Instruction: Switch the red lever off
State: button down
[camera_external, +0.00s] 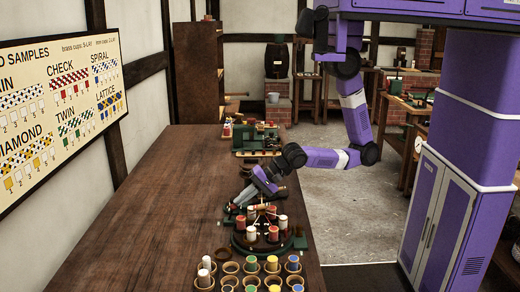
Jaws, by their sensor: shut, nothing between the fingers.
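My gripper (229,208) is shut and empty. It points down and left, low over the left rear of a round dark green braiding machine (237,243) on the table. Red and white bobbins stand in a ring on this machine. A small green part (300,241) sticks out at the machine's right side. I cannot make out the red lever for certain; it may be hidden by my gripper or too small among the red bobbins. Whether my gripper touches anything, I cannot tell.
A long brown wooden table (140,215) is bare on its left. Cups with coloured bobbins (271,264) stand at the near edge. A green machine (257,138) stands farther back. A pattern board (60,110) hangs on the left wall.

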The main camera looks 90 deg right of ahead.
jog(key=shift+w+r, duration=0.1)
jog(key=shift+w+r+p, duration=0.3)
jog(key=shift+w+p, duration=0.25)
jog(key=shift+w, duration=0.15)
jog(key=shift+w+r+p, duration=0.25)
jog(key=shift+w+p, duration=0.25)
jog(key=shift+w, duration=0.15)
jog(key=shift+w+p, duration=0.45)
jog(key=shift+w, duration=0.65)
notch_tip(320, 180, up, 10)
jog(key=s+d+p, duration=0.1)
jog(key=s+p, duration=0.1)
jog(key=p, duration=0.2)
jog(key=shift+d+f, duration=0.2)
jog(key=shift+d, duration=0.05)
